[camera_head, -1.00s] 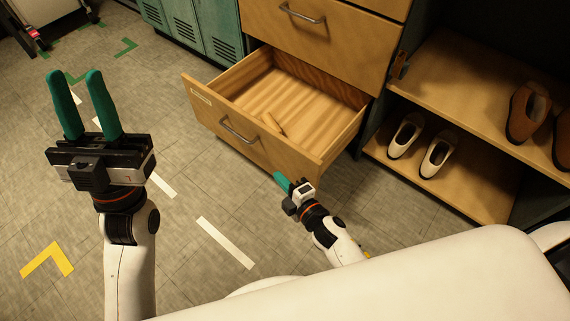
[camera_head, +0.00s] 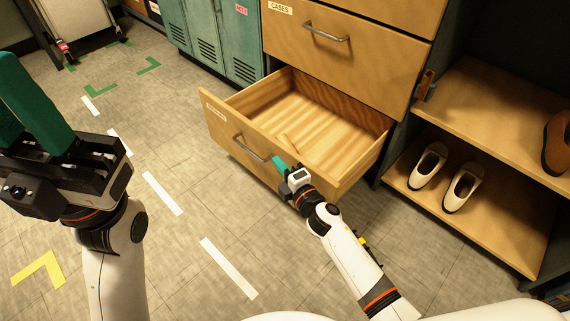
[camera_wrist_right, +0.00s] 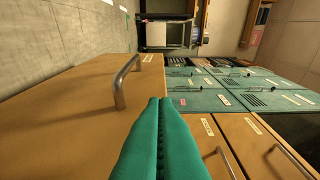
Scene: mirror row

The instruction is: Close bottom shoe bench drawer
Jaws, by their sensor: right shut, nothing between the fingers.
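My left gripper (camera_head: 30,95) is open and empty at the left, away from the bench, partly cut off by the picture edge.
A drawer above (camera_head: 330,60) is shut. A shelf with white shoes (camera_head: 462,187) and a brown shoe (camera_head: 557,145) stands at the right. Green lockers (camera_head: 240,42) stand behind. The grey floor (camera_head: 190,255) in front and left is clear, with tape marks.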

